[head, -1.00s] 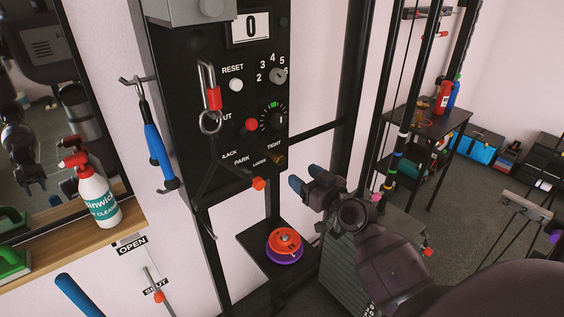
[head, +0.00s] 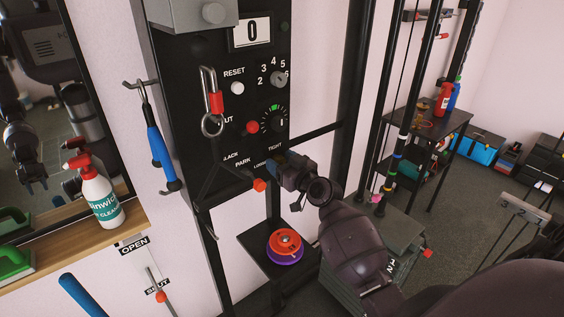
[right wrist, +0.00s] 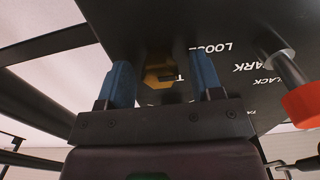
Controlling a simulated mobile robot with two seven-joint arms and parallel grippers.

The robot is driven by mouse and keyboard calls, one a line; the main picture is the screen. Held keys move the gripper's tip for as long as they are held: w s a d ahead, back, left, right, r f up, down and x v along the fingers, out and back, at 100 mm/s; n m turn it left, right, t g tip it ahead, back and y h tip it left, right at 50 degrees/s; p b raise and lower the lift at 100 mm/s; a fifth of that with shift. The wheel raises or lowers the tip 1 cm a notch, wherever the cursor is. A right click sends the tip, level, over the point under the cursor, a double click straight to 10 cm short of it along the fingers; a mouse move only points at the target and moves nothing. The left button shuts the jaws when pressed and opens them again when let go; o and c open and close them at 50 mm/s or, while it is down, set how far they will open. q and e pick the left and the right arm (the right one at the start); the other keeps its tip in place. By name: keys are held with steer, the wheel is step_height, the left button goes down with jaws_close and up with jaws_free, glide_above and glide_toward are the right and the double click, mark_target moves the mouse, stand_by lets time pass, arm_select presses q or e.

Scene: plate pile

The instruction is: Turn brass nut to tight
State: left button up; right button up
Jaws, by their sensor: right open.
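The brass nut (right wrist: 158,72) is on the black panel (right wrist: 215,22) in the right wrist view, near the printed word LOOSE; part of the TIGHT label shows close by it. My right gripper (right wrist: 158,85) is open, with one blue finger on either side of the nut in that view. I cannot tell whether the fingers touch it. In the head view my right gripper (head: 279,164) is at the lower right of the panel and hides the nut. My left gripper is not in view.
An orange-tipped lever (head: 259,185) sticks out just left of my right gripper; it also shows in the right wrist view (right wrist: 303,103). Red and purple plates (head: 285,243) lie on a black shelf below. A black upright (head: 352,90) stands right of the panel.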

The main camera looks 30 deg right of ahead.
steer(key=shift+c, duration=0.2)
steer(key=c, duration=0.9)
steer(key=shift+o, duration=0.2)
steer(key=m+p, duration=0.1)
steer(key=m, duration=0.2)
steer(key=shift+m, duration=0.3)
steer(key=m+p, duration=0.1)
steer(key=m, duration=0.4)
steer(key=shift+d+m, duration=0.1)
steer(key=shift+m, duration=0.2)
steer(key=m+p, duration=0.1)
steer(key=m, duration=0.4)
steer(key=shift+p, duration=0.4)
steer(key=shift+f+m+p, duration=0.1)
steer(key=shift+m+p, duration=0.25)
steer(key=shift+m, duration=1.45)
